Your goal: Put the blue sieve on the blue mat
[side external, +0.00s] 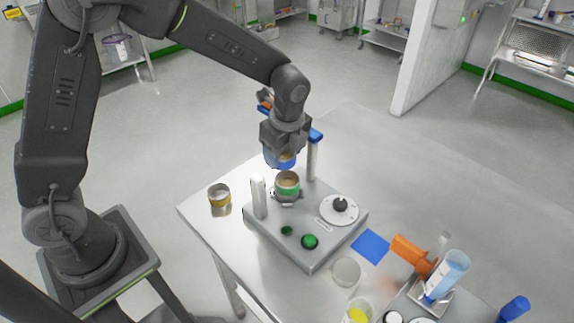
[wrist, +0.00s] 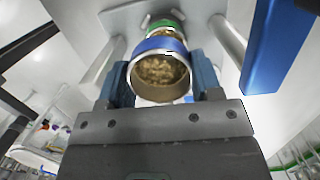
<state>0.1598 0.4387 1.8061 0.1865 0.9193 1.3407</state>
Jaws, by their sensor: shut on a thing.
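The blue sieve (wrist: 160,47), a short metal cup with a blue band, holds tan granules. My gripper (wrist: 162,75) is shut on it, with one finger on each side. In the side external view, my gripper (side external: 283,150) holds the blue sieve (side external: 274,158) just above the green-banded sieve on the grey machine; whether the two touch is unclear. The fingers hide part of it. The blue mat (side external: 370,246) is a flat, bare square on the table, right of the machine.
The green-banded sieve (side external: 288,186) sits between the posts of the grey machine (side external: 310,262). A yellow-banded sieve (side external: 219,196) stands at left. A clear dish (side external: 346,271) and an orange-handled tool (side external: 410,252) flank the mat.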

